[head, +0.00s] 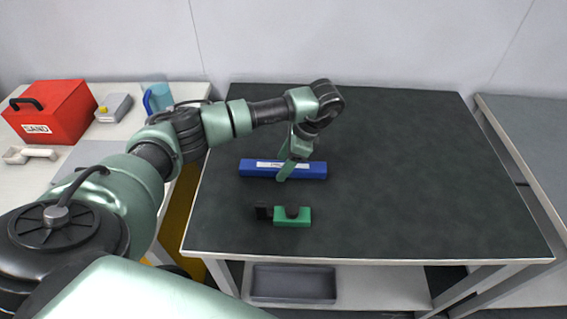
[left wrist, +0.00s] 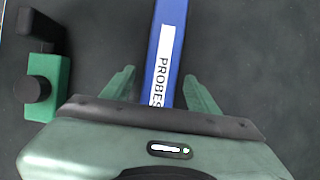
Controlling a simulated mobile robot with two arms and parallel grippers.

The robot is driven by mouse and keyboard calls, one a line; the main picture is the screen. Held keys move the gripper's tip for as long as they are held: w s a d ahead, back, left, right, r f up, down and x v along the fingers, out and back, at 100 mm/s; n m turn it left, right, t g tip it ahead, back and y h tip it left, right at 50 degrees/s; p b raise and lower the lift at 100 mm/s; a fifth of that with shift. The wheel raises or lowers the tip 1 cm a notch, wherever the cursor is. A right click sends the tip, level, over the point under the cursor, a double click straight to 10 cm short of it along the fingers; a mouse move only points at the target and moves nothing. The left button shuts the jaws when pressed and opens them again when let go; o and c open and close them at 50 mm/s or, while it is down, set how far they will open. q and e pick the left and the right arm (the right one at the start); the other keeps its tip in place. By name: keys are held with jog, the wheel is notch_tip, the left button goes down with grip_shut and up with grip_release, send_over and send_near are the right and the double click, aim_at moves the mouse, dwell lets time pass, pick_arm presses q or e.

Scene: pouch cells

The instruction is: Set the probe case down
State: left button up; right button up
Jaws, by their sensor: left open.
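The probe case is a long blue box (head: 315,170) with a white label, lying flat on the dark table top (head: 420,170), left of the middle. In the left wrist view the case (left wrist: 177,18) runs up the picture, and its label reads "PROBES". My left gripper (head: 284,176) is over the case in the head view. In the left wrist view its two fingers (left wrist: 160,82) are spread, one on each side of the case, with gaps between them and it. Part of the case is hidden behind the gripper. My right gripper is not in view.
A green block with a black part (head: 292,217) sits on the table in front of the case. A side table on the left holds a red box (head: 52,112), a grey device (head: 114,107) and a blue jug (head: 158,97). The table's right side is clear.

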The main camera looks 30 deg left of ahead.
pick_arm(q)
jog(key=v, duration=1.1)
jog(key=shift+r, duration=0.3)
jog(key=shift+w, duration=0.1)
